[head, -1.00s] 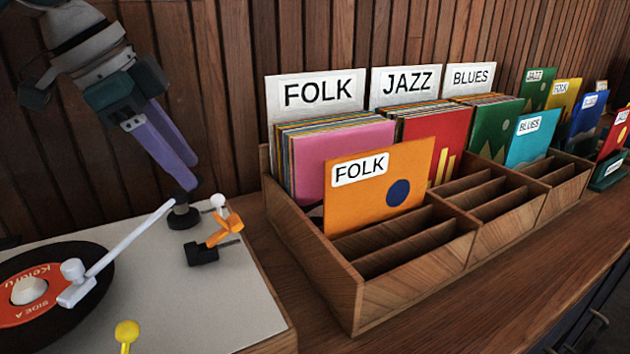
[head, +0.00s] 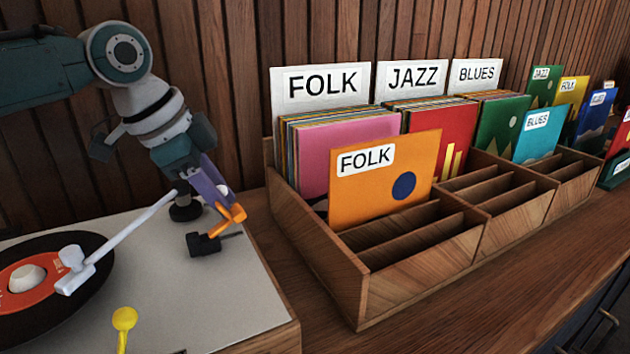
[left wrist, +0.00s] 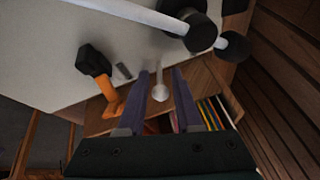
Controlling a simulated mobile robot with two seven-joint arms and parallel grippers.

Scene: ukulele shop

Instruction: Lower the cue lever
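The turntable (head: 240,305) stands at lower left. Near its back right corner is an orange lever (head: 232,215) on a black block (head: 204,244); it also shows in the left wrist view (left wrist: 110,93). A small white knob (left wrist: 160,91) is close by; I cannot tell which of these is the cue lever. My left gripper (head: 228,204) reaches down over this corner and partly hides the knob in the head view. Its purple fingers (left wrist: 161,80) are apart, with the knob showing between them. Contact cannot be seen. My right gripper is out of view.
The white tonearm (head: 128,228) and its black pivot (head: 185,210) are just left of my left gripper. A wooden record crate (head: 330,275) stands close on the right. The slatted wall (head: 230,60) is behind.

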